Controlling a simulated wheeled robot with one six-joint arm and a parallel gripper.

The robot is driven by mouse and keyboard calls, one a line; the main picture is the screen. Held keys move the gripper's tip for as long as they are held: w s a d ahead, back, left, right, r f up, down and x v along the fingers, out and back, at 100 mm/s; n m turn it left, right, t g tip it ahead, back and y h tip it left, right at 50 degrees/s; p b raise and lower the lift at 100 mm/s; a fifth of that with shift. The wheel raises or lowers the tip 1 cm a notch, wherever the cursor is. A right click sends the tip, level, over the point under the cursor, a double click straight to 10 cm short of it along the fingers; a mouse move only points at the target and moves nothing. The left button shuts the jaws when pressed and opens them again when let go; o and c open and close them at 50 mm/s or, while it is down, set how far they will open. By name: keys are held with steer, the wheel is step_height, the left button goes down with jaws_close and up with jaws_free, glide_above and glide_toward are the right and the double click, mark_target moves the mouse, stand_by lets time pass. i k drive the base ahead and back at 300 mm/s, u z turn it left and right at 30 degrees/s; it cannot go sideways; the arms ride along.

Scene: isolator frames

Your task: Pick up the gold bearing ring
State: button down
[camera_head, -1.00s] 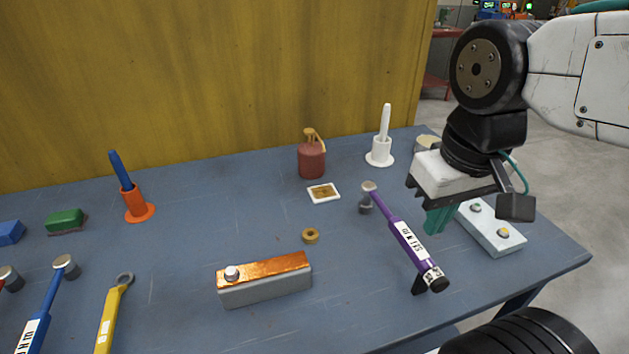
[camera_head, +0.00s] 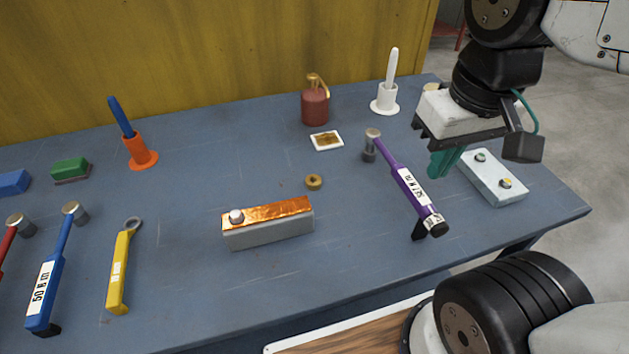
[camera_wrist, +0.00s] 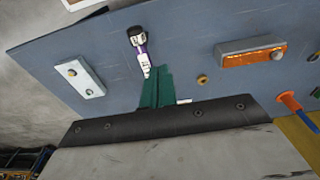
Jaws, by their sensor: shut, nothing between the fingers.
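The gold bearing ring (camera_head: 314,182) lies flat on the blue-grey table, just behind the copper-topped block in the head view. In the wrist view the ring (camera_wrist: 202,80) is right of my gripper's fingers. My gripper (camera_head: 442,166) has green fingers and is shut and empty. It hangs above the table to the right of the ring, past the purple torque wrench.
The purple wrench (camera_head: 409,185) stands propped between ring and gripper. The copper-topped block (camera_head: 270,232) is in front of the ring. A small white-framed plate (camera_head: 327,141), red oil can (camera_head: 315,107) and white holder (camera_head: 385,99) are behind. A white box (camera_head: 492,178) is at right.

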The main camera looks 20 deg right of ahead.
mark_target(313, 182)
steer(key=z, duration=0.05)
steer(key=k, duration=0.5)
steer(key=z, duration=1.65)
steer(key=k, duration=1.45)
steer(key=u, duration=1.6)
steer(key=i, duration=1)
steer(key=u, duration=0.05)
